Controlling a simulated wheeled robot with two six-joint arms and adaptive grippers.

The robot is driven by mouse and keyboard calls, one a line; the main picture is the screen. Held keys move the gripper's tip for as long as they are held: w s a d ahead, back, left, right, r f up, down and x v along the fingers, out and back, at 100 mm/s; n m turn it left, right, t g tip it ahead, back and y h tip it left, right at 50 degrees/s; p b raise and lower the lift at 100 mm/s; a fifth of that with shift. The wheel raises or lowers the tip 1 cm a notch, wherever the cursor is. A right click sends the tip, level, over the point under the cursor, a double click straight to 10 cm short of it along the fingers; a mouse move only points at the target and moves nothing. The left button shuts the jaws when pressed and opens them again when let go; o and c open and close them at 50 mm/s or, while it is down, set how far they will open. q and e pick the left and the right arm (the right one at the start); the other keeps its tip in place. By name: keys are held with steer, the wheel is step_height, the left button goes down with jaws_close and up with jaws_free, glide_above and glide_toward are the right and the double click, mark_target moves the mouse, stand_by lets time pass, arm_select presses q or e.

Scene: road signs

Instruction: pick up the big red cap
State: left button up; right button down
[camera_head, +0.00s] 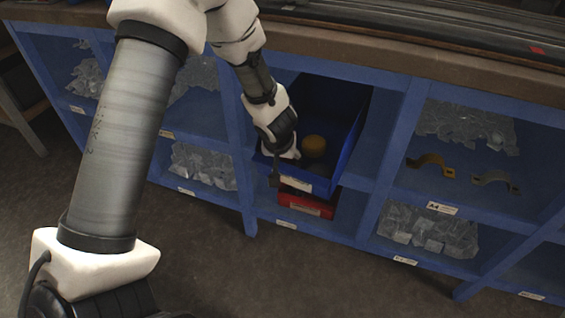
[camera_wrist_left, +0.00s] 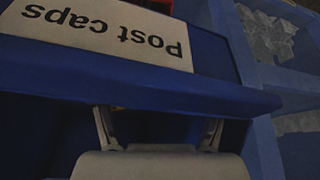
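My left gripper (camera_head: 279,160) is at the front left corner of a deep blue bin (camera_head: 345,150) pulled out from the shelf. In the left wrist view its two fingers (camera_wrist_left: 160,122) stand apart with no object visible between them, close to the bin's blue wall. A round yellow-orange cap (camera_head: 314,145) lies in the bin, just right of the gripper. I cannot make out a big red cap; the bin's inside is dark and partly hidden by my gripper. My right gripper is not in view.
The bin's white label (camera_wrist_left: 105,30) reads "Post caps", upside down in the wrist view. A red bin (camera_head: 308,203) sits below. Blue shelf compartments hold bagged parts (camera_head: 465,125) and two metal brackets (camera_head: 432,166). A worktop (camera_head: 420,50) runs above; the floor in front is clear.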

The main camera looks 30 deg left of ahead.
arm_select(q)
steer(key=shift+c, duration=0.8)
steer(key=shift+r, duration=0.1)
